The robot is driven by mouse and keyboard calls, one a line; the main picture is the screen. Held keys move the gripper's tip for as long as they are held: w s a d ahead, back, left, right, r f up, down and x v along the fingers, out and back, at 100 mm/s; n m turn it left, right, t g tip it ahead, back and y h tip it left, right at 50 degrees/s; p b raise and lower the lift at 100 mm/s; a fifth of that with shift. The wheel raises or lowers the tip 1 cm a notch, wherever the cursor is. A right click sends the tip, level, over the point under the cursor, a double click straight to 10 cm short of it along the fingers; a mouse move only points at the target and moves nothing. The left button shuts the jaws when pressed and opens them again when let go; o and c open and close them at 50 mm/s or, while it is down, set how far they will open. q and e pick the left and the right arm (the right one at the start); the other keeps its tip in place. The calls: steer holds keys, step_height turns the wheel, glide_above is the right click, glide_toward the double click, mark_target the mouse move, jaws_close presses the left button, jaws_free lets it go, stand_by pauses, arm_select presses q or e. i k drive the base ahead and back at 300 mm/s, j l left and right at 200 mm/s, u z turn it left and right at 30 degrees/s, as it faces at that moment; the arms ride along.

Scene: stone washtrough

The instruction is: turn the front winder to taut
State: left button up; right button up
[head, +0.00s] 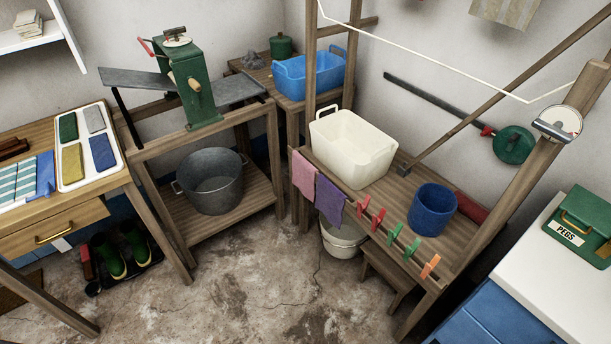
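A round fitting with a pale dial face and metal rim (557,122) sits on the near right post (545,160) of the wooden drying frame. It looks like the front winder, but its markings are too small to read. A white line (440,70) runs from the frame's far left post down to a low bend and up to the near post, so it hangs slack. A green disc (514,145) with a red knob and a dark bar is behind the frame, by the wall; I cannot tell its function. Neither of my grippers is in view.
The frame's bench holds a cream tub (352,147) and a blue bucket (432,209), with pegs (395,234) along its front rail. A white-topped blue cabinet (560,285) with a green PEGS box (580,228) stands right. The floor (270,285) in front is clear.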

mark_target(554, 130)
steer(key=l+z, duration=0.1)
steer(key=z, duration=1.1)
